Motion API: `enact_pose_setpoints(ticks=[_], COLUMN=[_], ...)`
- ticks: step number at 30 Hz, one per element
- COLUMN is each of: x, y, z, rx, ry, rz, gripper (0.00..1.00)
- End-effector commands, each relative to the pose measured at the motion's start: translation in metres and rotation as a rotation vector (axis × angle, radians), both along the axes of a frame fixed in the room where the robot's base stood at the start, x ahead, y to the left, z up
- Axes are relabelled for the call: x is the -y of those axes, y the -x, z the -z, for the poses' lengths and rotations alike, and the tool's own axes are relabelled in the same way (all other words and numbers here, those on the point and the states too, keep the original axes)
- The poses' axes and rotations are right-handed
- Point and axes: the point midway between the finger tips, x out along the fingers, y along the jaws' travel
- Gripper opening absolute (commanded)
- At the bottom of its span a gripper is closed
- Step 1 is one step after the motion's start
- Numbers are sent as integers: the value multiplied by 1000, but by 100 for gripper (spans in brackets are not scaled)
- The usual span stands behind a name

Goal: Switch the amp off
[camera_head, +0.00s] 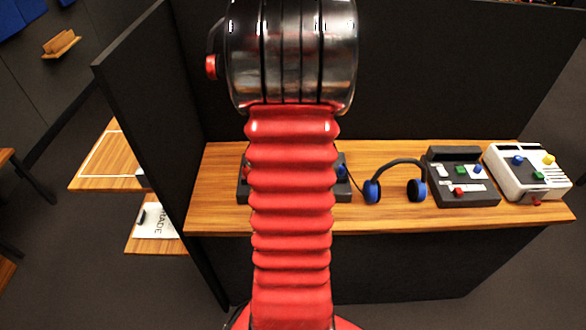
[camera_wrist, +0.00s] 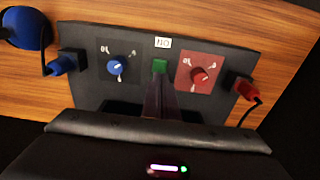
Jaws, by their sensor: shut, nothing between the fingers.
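The amp (camera_wrist: 86,85) is a dark panel on the wooden desk. It carries a green button (camera_wrist: 160,66) beside a small white label that reads ON upside down, a blue knob (camera_wrist: 116,67) and a red knob (camera_wrist: 201,76). In the head view my arm covers most of the amp (camera_head: 243,190); only its two ends show. My gripper (camera_wrist: 160,82) is shut and empty, its tips lined up with the green button in the wrist view. I cannot tell whether they touch it. The head view does not show my gripper.
A blue plug (camera_wrist: 62,64) and a red plug (camera_wrist: 242,86) with cables sit at the amp's ends. Blue headphones (camera_head: 417,190), a dark device (camera_head: 480,198) and a white device (camera_head: 514,184) stand to the right on the desk (camera_head: 385,216). Dark partitions (camera_head: 150,120) enclose the desk.

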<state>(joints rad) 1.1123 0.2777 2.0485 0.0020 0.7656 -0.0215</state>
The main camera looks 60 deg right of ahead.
Motion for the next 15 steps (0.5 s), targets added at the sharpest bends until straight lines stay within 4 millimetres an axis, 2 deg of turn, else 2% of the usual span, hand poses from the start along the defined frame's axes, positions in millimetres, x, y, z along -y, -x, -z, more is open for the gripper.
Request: enact_pose_setpoints(ticks=[1, 15], x=[-3, -12], y=[2, 7], z=[10, 11], rx=[-5, -7], ry=[-8, -11], rz=[0, 0], gripper=[0, 0])
